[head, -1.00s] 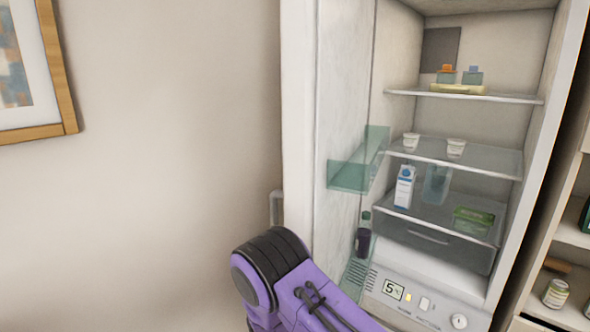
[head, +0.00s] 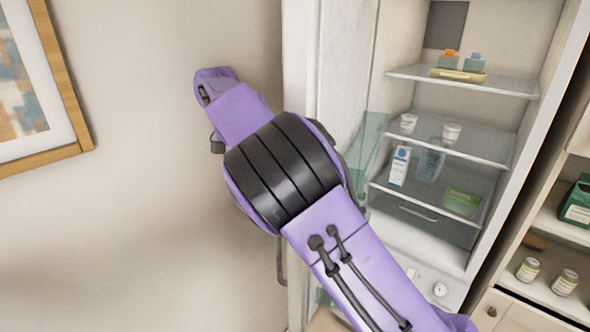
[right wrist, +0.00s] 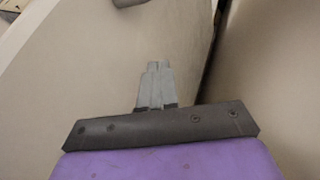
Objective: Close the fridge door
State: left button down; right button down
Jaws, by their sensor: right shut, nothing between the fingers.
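The fridge (head: 395,60) stands open at the right of the head view. Its door (head: 298,90) is swung out towards me on the left, with its edge and inner face showing. A thin handle (head: 281,262) shows at the door's outer side, low and partly behind my arm. My right arm crosses in front of the door and reaches to its outer side, by the wall. In the right wrist view my right gripper (right wrist: 155,85) is shut and empty, in front of a pale surface that looks like the door (right wrist: 80,75). I cannot tell whether it touches. My left gripper is out of view.
Glass shelves inside the fridge hold cups (head: 451,133), a carton (head: 399,166) and boxes (head: 458,76). A cabinet with cans (head: 565,282) stands at the right. A framed picture (head: 72,150) hangs on the left wall (head: 150,40).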

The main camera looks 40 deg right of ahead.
jog(key=x, duration=0.7)
jog(key=shift+d+f+p, duration=0.25)
jog(key=shift+f+p, duration=0.05)
jog(key=shift+s, duration=0.2)
